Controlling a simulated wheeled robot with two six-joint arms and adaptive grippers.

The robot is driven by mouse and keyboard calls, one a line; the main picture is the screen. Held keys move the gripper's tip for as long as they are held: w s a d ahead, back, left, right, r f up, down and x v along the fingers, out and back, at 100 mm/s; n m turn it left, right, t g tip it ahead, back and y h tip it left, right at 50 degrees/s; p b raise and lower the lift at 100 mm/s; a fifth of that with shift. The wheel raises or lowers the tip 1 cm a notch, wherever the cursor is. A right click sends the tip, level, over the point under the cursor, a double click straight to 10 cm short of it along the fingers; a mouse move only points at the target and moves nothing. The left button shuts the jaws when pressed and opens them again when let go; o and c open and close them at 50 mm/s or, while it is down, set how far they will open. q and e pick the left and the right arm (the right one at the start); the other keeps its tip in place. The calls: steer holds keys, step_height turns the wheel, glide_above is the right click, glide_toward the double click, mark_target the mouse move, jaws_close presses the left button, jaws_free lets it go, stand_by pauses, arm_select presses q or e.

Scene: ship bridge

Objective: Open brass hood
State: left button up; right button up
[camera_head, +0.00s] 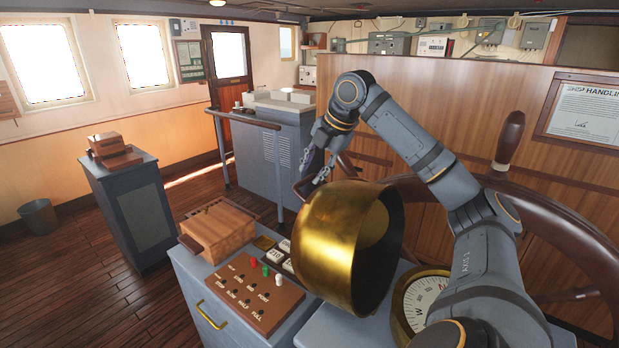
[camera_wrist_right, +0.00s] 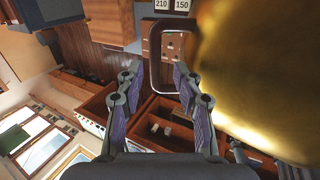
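The brass hood (camera_head: 335,240) is a shiny golden dome. It is tilted up and over to the left of the compass (camera_head: 422,297), with its open side facing right and the dial uncovered. A dark loop handle sticks out from the hood, and in the right wrist view the handle (camera_wrist_right: 154,60) stands beside the hood's golden surface (camera_wrist_right: 245,70). My right gripper (camera_head: 322,168) is at the hood's upper left, by the handle. Its fingers (camera_wrist_right: 157,78) are apart, with part of the loop between them; I cannot tell whether they touch it. My left gripper is out of view.
A grey console with a red button panel (camera_head: 256,293) and a wooden box (camera_head: 218,228) stands left of the hood. The ship's wheel (camera_head: 560,235) is behind my right arm. The wooden floor (camera_head: 75,300) at left is mostly clear.

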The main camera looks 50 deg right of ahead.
steer(key=shift+v, duration=2.05)
steer(key=shift+f, duration=0.1)
